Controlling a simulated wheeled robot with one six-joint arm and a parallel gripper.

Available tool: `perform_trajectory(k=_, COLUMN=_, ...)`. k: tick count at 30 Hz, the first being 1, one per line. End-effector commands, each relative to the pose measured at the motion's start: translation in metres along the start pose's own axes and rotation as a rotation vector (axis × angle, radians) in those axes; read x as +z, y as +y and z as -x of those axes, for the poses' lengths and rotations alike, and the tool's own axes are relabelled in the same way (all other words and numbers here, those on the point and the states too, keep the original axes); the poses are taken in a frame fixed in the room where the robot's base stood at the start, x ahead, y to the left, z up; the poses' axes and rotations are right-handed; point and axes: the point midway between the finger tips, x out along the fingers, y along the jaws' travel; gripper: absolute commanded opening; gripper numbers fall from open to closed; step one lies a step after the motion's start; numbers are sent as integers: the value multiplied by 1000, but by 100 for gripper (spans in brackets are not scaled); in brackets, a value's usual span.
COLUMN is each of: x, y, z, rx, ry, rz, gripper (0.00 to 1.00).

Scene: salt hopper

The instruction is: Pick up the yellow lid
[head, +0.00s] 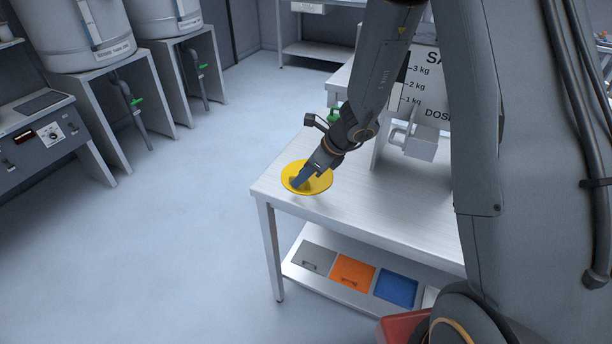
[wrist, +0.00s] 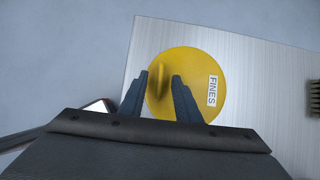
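The yellow lid (head: 320,184) is a round disc near the left front corner of the metal table. In the wrist view the lid (wrist: 200,65) carries a white label reading FINES and an upright yellow grip (wrist: 161,78) near its middle. My gripper (head: 298,183) points down over the lid. In the wrist view my gripper (wrist: 159,76) is open, its two dark fingers apart, with the grip showing between the fingertips. I cannot tell whether the fingers touch the lid. The lower part of the lid is hidden behind the fingers and gripper body.
Grey (head: 312,257), orange (head: 352,272) and blue (head: 396,289) lids lie on the lower shelf. Large tanks (head: 70,35) stand at the left. The floor (head: 190,220) is clear.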

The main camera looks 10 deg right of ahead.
Motion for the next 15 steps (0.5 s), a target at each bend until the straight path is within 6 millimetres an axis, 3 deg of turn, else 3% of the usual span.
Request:
perform_trajectory(k=8, x=0, y=0, z=-3, rx=-1, ry=-1, rz=1, gripper=30)
perform_trajectory(k=14, x=0, y=0, z=-3, rx=0, ry=-1, rz=1, gripper=0)
perform_trajectory(k=15, x=0, y=0, z=-3, rx=0, ry=-1, rz=1, gripper=0)
